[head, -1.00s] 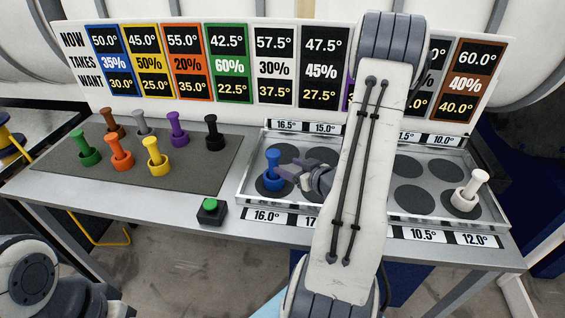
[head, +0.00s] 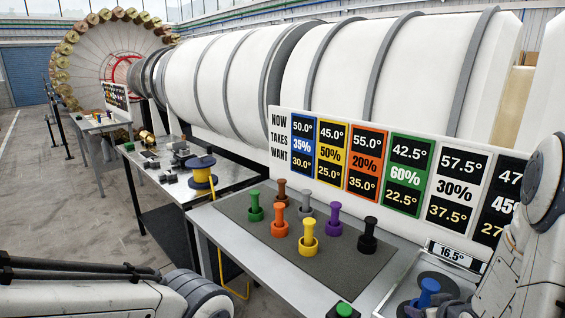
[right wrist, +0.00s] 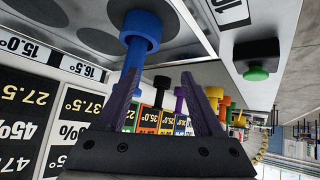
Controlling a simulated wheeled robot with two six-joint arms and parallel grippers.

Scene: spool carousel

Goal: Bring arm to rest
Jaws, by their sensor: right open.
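My right gripper (right wrist: 162,88) is open, with its two dark fingers apart in the right wrist view. A blue peg (right wrist: 138,50) with a wide round base stands in the tray just beyond the left finger. I cannot tell whether they touch. In the head view the blue peg (head: 428,291) is at the bottom right, with the right gripper partly hidden beside it. My right arm comes in at the right edge. My left arm shows at the bottom left, but its gripper is out of the picture.
Several coloured pegs, including a yellow one (head: 308,238) and a black one (head: 368,236), stand on a dark mat (head: 262,250). A green button (head: 344,309) is in front. A sign board (head: 400,180) rises behind. A side table with a yellow-and-blue spool (head: 201,170) stands left.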

